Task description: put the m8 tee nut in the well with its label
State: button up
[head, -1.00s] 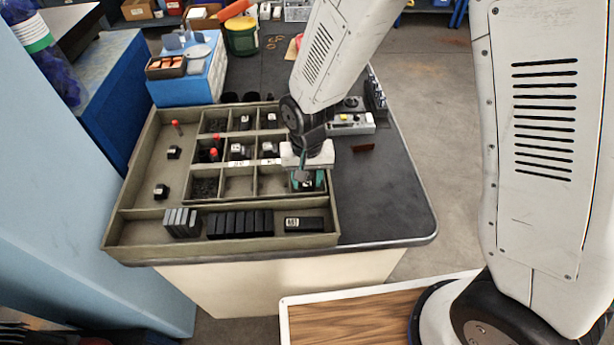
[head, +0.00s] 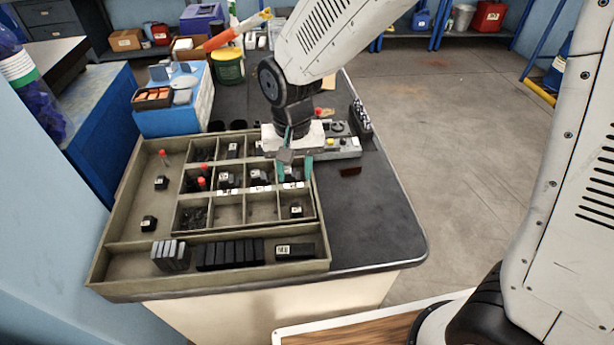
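A divided inner tray (head: 246,222) sits in the olive bench tray, with white labels (head: 259,189) on a divider; their text is too small to read. A small black block with a white label (head: 296,210) sits in the front right well. Similar black pieces lie in middle-row wells, one of them (head: 227,180) left of centre. I cannot tell which piece is the M8 tee nut. My gripper (head: 296,169) is over the right end of the middle row, its teal fingers apart. A grey shape shows between them; I cannot tell whether it is a held part.
Black blocks (head: 230,254) and grey plates (head: 171,256) stand in the front trough. Red-topped pieces (head: 203,183) stand at the left wells. The bench's right side is clear.

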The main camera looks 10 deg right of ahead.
jog(key=s+d+r, duration=0.2)
jog(key=d+r, duration=0.5)
jog(key=s+d+r, duration=0.4)
jog(key=s+d, duration=0.3)
jog(key=s, duration=0.1)
jog(key=s+d+r+t, duration=0.1)
jog(key=s+d+r, duration=0.4)
jog(key=s, duration=0.4)
jog(key=shift+s+d, duration=0.3)
jog(key=shift+d, duration=0.6)
jog(key=shift+r, duration=0.1)
